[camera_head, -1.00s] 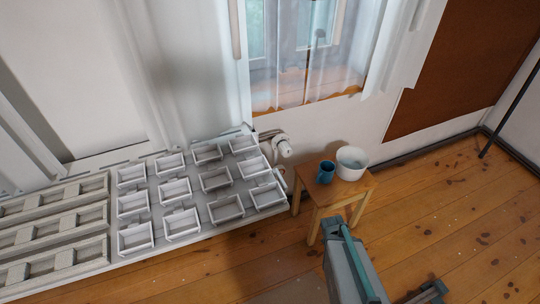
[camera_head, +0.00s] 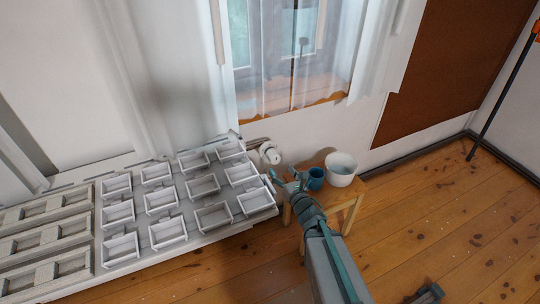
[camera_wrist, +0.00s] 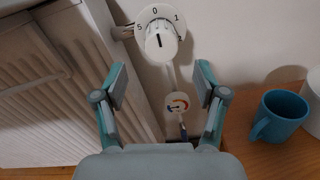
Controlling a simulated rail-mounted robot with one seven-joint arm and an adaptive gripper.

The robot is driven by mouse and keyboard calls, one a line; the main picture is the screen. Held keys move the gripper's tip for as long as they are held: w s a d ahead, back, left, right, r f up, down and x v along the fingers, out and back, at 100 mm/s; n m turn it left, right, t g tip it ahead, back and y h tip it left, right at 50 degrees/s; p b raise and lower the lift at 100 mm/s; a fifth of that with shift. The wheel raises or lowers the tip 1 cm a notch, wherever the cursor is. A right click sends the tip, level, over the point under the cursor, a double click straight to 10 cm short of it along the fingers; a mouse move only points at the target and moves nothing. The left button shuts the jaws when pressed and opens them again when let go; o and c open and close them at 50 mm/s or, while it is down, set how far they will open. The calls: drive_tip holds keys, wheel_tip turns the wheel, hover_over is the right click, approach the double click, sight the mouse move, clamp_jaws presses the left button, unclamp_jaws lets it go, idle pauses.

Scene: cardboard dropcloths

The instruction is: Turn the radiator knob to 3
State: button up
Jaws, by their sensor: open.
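The white radiator knob (camera_head: 270,153) sits by the wall at the right end of the white rack. In the wrist view the knob (camera_wrist: 161,44) is at the top centre, in front of a round white dial (camera_wrist: 150,12) marked 5, 0, 1 and 2; other numbers are hidden. The black line on the knob points up toward 0. My gripper (camera_wrist: 160,82) is open and empty, its two fingers spread either side and below the knob in that view, not touching it. In the head view my gripper (camera_head: 284,179) is just below and right of the knob.
A wooden stool (camera_head: 345,195) stands close right of my gripper, bearing a blue mug (camera_head: 316,179) and a white pot (camera_head: 341,169). A round label with a coloured arc (camera_wrist: 178,104) shows below the knob. The white ribbed radiator (camera_wrist: 45,85) is at left.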

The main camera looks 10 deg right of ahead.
sight(271, 154)
drive_tip(key=shift+w+f+b, duration=0.15)
drive_tip(key=shift+b, duration=0.15)
drive_tip(key=b, duration=0.1)
drive_tip(key=w+b, duration=0.1)
drive_tip(key=b, duration=0.1)
drive_tip(key=shift+a+f, duration=0.15)
drive_tip(key=shift+f, duration=0.05)
drive_tip(key=w+b, duration=0.1)
drive_tip(key=b, duration=0.3)
drive_tip(key=shift+w+a, duration=0.1)
drive_tip(key=shift+w, duration=0.05)
drive_tip(key=x, duration=0.8)
drive_tip(key=shift+r, duration=0.35)
drive_tip(key=shift+c, duration=0.2)
drive_tip(key=c, duration=1.1)
